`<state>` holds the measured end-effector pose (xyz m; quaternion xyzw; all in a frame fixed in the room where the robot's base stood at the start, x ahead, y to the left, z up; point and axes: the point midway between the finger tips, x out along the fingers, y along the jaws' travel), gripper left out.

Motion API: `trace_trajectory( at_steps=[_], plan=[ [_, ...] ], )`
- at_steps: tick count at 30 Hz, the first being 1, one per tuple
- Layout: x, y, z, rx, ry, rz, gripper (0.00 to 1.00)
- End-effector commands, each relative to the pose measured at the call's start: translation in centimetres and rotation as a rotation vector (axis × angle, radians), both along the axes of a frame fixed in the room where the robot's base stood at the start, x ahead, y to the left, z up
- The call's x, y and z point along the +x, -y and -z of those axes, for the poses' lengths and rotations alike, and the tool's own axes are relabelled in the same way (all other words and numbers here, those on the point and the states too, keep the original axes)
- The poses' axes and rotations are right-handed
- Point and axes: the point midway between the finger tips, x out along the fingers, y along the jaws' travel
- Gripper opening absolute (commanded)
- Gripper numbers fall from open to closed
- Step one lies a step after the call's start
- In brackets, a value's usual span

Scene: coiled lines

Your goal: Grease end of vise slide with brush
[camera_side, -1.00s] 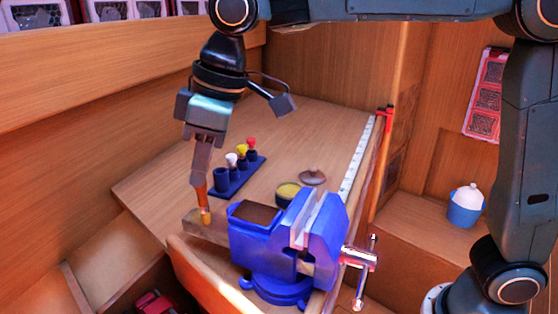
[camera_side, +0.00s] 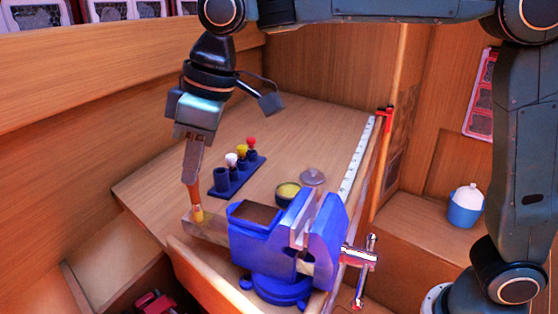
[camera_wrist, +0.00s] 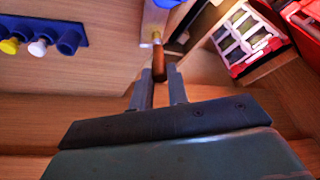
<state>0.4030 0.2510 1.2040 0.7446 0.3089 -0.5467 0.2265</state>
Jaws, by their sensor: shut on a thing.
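The blue vise (camera_side: 280,245) stands at the front edge of the bench. Its slide (camera_side: 212,229), a tan-grey bar, sticks out to the left and also shows in the wrist view (camera_wrist: 153,20). My gripper (camera_side: 192,180) is shut on the brush (camera_side: 195,198), which has an orange-brown handle and points down, slightly tilted. The yellowish brush tip is at the left end of the slide and appears to touch its top. In the wrist view the brush handle (camera_wrist: 158,62) extends past the two fingertips. The bristles' exact contact is too small to tell.
An open grease tin (camera_side: 289,191) stands behind the vise, its lid (camera_side: 313,178) beside it. A blue rack (camera_side: 236,178) holds brushes with white, yellow and red tops. An open drawer (camera_side: 190,268) lies below the slide. A white ruler (camera_side: 358,158) runs along the right bench edge.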

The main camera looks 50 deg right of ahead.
Motion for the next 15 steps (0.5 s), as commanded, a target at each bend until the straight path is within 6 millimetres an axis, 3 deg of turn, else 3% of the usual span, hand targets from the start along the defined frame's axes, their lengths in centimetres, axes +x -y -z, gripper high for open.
trace_trajectory(
  at_steps=[15],
  plan=[
    [1.3, -0.4, 0.0, 0.000, -0.001, 0.001, 0.00]
  ],
)
